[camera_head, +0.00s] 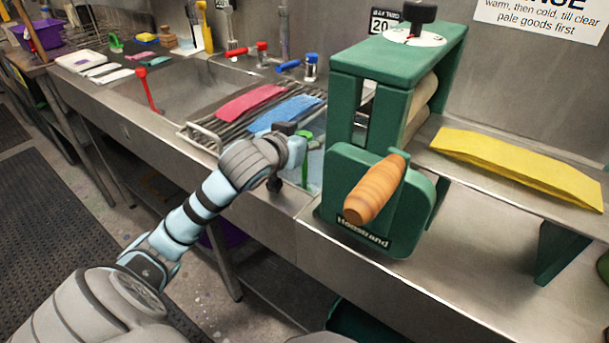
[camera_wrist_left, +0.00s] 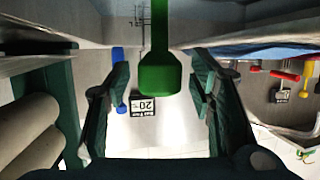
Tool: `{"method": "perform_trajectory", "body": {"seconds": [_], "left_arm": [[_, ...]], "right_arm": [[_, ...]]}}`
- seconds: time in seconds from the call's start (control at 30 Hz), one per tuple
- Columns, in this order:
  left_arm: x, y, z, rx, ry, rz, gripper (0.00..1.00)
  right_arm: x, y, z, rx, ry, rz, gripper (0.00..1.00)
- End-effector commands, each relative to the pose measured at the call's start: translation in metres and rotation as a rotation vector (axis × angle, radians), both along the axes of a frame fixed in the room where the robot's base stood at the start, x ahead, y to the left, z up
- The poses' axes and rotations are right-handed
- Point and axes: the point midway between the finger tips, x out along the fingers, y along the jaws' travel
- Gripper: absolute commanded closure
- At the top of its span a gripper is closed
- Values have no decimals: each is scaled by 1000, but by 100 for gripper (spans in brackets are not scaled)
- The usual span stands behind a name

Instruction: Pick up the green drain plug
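The green drain plug (camera_head: 304,172) stands upright by the sink, just left of the green mangle, partly hidden by my left gripper. In the left wrist view the plug's wider green end (camera_wrist_left: 160,75) lies between the two fingers, with its narrower stem running to the top edge. My left gripper (camera_head: 290,158) is at the plug. In the left wrist view its dark fingers (camera_wrist_left: 160,92) are open, with a visible gap on each side of the plug. Whether the plug reaches fully between the pads in depth is hard to tell. My right gripper is not in view.
The green mangle (camera_head: 345,110) with a wooden handle (camera_head: 376,190) stands close right of my left gripper. A rack (camera_head: 205,137) with red (camera_head: 250,101) and blue cloths (camera_head: 283,113) lies behind it. A red upright stick (camera_head: 148,88) stands farther left. A yellow cloth (camera_head: 515,165) lies right.

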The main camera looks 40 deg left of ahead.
Motion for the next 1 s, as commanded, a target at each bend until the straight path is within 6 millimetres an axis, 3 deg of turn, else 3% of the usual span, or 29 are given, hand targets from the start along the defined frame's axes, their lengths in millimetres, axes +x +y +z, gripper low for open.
{"method": "perform_trajectory", "body": {"seconds": [0.03, 0.27, 0.57, 0.73, 0.87, 1.0], "left_arm": [[0, 0, 0, 0, 0, 0, 62], [0, 0, 0, 0, 0, 0, 99], [0, 0, 0, 0, 1, 0, 100], [0, 0, 11, -1, -2, -1, 100], [0, 0, 36, 0, -4, 0, 100], [0, 0, 84, 1, -7, 0, 100]], "right_arm": [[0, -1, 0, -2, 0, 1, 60], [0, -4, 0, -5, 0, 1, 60], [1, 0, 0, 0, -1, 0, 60], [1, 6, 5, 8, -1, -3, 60], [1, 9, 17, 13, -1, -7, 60], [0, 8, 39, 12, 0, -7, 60]]}}
